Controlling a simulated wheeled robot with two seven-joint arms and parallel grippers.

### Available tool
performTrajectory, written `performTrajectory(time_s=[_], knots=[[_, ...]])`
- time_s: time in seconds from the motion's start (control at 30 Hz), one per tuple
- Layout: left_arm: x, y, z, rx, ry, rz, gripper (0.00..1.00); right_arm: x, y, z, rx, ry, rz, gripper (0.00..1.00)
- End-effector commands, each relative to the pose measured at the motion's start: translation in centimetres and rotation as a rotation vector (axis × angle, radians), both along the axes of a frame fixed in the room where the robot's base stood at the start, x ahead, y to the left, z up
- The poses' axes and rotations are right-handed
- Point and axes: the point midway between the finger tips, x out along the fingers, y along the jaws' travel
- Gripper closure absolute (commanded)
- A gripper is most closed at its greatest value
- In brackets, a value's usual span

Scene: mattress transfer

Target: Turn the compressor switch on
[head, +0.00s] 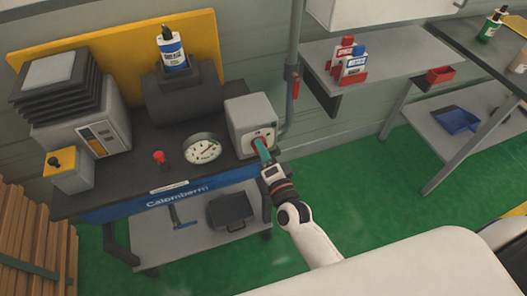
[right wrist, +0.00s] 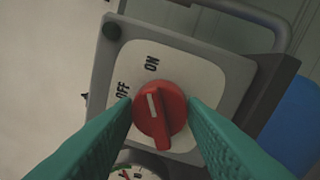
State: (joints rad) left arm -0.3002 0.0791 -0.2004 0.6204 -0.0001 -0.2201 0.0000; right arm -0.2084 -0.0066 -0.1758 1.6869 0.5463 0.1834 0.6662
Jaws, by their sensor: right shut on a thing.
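The compressor switch is a red rotary knob (right wrist: 160,125) on a pale plate (right wrist: 210,75) marked OFF and ON. Its white mark points up and slightly left in the right wrist view, between the two labels and closer to ON. The knob sits on the front of a grey box (head: 250,115) at the bench's right end. My right gripper (right wrist: 160,108) is shut on the knob, with one teal finger on each side. In the head view the same gripper (head: 262,151) hides most of the knob. My left gripper is not in view.
A round gauge (head: 203,149) and a red button (head: 159,158) are left of the box on the dark bench. A dark cylindrical tank (head: 183,96) with a bottle (head: 172,50) stands behind. Shelving (head: 385,60) is at right. Green floor is open between bench and shelving.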

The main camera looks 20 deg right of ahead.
Motion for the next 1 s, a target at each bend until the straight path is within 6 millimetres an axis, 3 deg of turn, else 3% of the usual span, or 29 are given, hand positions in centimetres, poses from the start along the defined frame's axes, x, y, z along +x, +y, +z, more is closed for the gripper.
performTrajectory(time_s=[0.57,0.6,0.7,1.0], knots=[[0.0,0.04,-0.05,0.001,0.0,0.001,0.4,-0.02,0.01,-0.05,0.034,0.002,0.0,0.85],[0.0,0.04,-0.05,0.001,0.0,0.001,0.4,-0.02,0.01,-0.05,0.034,0.002,0.0,0.57],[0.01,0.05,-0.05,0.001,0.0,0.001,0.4,-0.02,0.02,-0.04,0.033,0.002,0.0,0.41],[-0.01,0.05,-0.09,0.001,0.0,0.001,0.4,-0.12,0.0,-0.06,0.032,0.002,0.0,0.4]])
